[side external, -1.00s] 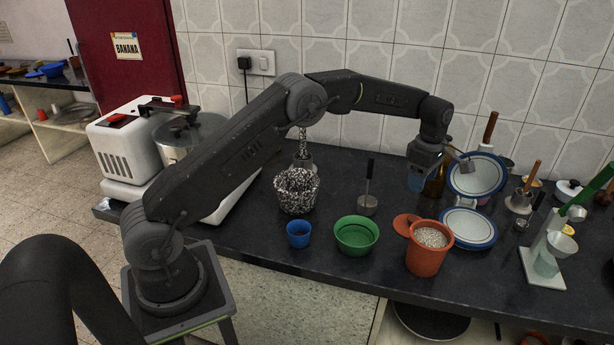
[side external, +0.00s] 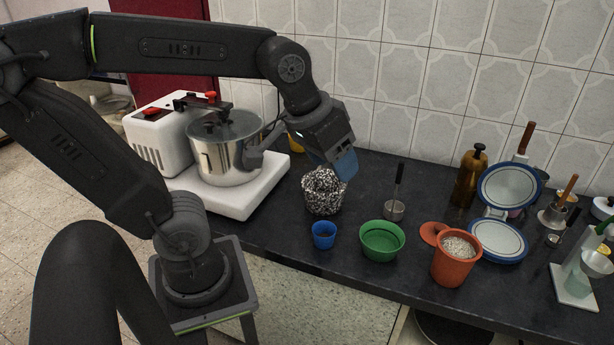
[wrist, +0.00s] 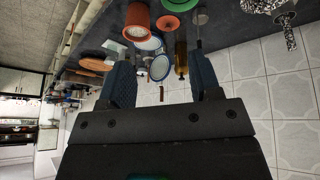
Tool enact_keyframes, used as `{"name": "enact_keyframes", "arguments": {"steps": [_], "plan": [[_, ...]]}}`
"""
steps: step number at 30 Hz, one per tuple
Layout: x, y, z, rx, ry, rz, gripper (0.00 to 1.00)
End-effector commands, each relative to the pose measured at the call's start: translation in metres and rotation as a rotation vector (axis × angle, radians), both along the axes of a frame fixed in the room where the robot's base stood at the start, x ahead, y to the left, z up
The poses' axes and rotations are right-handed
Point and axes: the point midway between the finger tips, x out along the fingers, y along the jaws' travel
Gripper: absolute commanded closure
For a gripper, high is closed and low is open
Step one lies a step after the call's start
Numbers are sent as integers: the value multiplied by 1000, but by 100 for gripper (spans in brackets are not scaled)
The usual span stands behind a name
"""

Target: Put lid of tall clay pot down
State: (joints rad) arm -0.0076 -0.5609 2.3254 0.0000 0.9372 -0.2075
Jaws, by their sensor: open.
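The tall clay pot (side external: 456,262) is orange and stands upright near the counter's front edge, full of pale grains. Its flat orange lid (side external: 432,233) lies on the counter just behind and left of the pot. In the wrist view the pot (wrist: 137,22) and the lid (wrist: 166,22) show upside down near the top.
A steel pot (side external: 225,155) on a white appliance stands left.

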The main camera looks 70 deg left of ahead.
Motion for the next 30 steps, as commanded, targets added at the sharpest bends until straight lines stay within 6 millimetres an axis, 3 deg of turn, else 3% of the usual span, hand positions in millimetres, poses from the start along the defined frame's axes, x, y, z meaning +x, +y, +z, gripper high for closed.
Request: {"name": "enact_keyframes", "arguments": {"steps": [3, 7, 30], "plan": [[-28, -1, -13, 53, -33, -113, 42], [-41, -2, -22, 87, -51, -180, 42], [-43, -2, -24, 94, -51, -194, 42]]}}
